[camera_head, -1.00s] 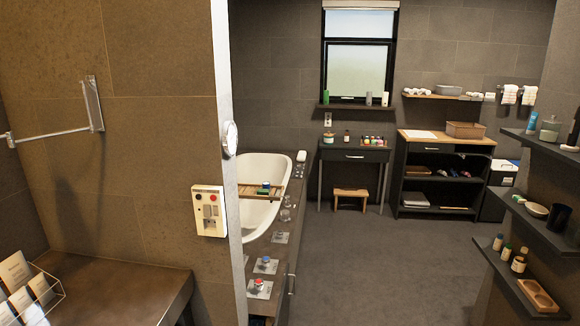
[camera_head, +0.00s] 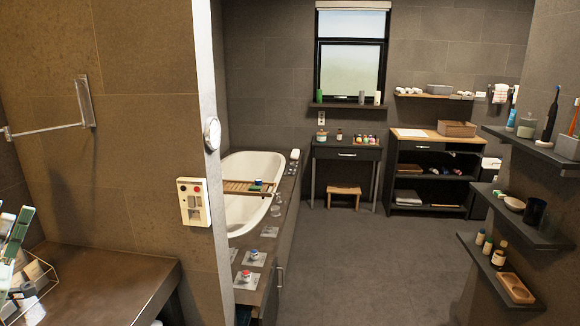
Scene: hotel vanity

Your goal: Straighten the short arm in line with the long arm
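A pale metal arm fitting stands on the brown tiled wall at the left of the head view. Its long thin bar (camera_head: 45,131) runs level from a flat upright plate (camera_head: 86,101) to a small end piece near the left picture edge. Which part is the short arm is not clear. A green and white jointed form (camera_head: 16,238) shows at the left edge, below the bar and above a wire rack; it looks like part of my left gripper, but its fingers cannot be made out. My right gripper is not in view.
The wire rack with cards (camera_head: 36,272) stands on a dark counter (camera_head: 105,280). A white control panel (camera_head: 193,202) and a round white fitting (camera_head: 212,134) are at the wall edge. Shelves (camera_head: 515,226) with bottles line the right wall. The middle floor (camera_head: 370,265) is clear.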

